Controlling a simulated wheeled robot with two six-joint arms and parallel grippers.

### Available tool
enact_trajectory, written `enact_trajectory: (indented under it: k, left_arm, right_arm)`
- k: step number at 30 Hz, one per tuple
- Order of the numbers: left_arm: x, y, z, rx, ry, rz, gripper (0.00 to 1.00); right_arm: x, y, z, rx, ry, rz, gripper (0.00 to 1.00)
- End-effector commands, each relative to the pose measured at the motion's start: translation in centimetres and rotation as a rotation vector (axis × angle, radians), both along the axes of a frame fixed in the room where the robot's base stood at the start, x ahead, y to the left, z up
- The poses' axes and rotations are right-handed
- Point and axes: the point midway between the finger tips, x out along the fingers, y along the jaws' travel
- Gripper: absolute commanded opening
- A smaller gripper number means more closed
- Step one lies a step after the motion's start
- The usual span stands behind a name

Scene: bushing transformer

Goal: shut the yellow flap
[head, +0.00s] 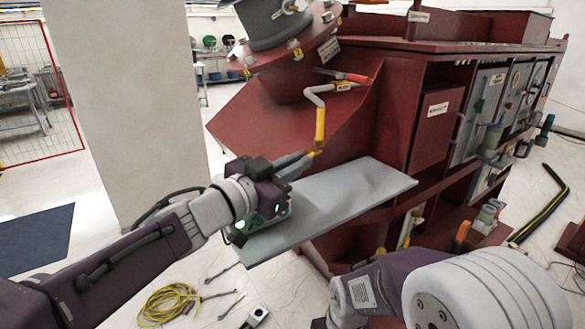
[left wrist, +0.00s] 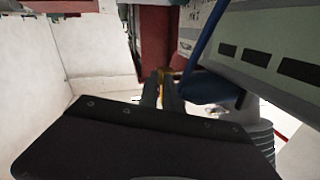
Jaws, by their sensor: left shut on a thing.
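A bent grey rod (head: 313,98) with a red sleeve stands out from the dark red transformer (head: 290,115). Its lower end is a yellow piece (head: 320,122), the only yellow part at my fingers; I cannot make out a clear flap shape. My left gripper (head: 312,154) comes in from the lower left and is shut on the lower end of this yellow piece. In the left wrist view the yellow piece (left wrist: 163,74) shows small between the fingers, partly hidden by them. My right arm shows at the lower right, but its gripper is out of view.
A grey shelf-like plate (head: 350,195) juts out just below my left gripper. A pale pillar (head: 120,100) stands to the left. Yellow cable (head: 168,303) and loose tools lie on the floor. Panels with fittings (head: 495,110) line the transformer's right side.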

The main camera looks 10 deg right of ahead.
Motion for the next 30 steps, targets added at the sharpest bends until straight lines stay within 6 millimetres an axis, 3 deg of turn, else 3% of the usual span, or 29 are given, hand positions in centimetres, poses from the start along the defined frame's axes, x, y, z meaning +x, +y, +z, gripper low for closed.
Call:
enact_trajectory:
  k: [5, 12, 16, 18, 23, 30]
  left_arm:
    - [-0.7, -0.9, -0.6, -0.012, -0.012, 0.11, 0.0]
    - [-1.1, -2.4, -1.7, -0.01, -0.01, 0.275, 0.0]
    - [-1.4, -3.3, -1.6, 0.002, -0.004, 0.359, 0.0]
    - [-1.5, -3.6, -1.2, 0.004, 0.001, 0.411, 0.0]
    - [-1.6, -4.5, -0.3, 0.007, 0.009, 0.529, 0.0]
    - [-1.5, -5.8, 0.3, 0.007, 0.008, 0.718, 0.0]
  right_arm:
    - [0.0, 0.0, -4.2, 0.0, 0.0, 0.0, 0.69]
    - [0.0, 0.0, -13.7, 0.0, 0.001, 0.0, 0.69]
    - [0.0, 0.0, -17.3, 0.0, 0.001, 0.0, 0.69]
    - [0.0, 0.0, -18.0, 0.0, 0.001, 0.0, 0.69]
    - [0.0, 0.0, -17.5, 0.0, 0.0, 0.0, 0.69]
    - [0.0, 0.0, -14.8, 0.0, 0.0, 0.0, 0.69]
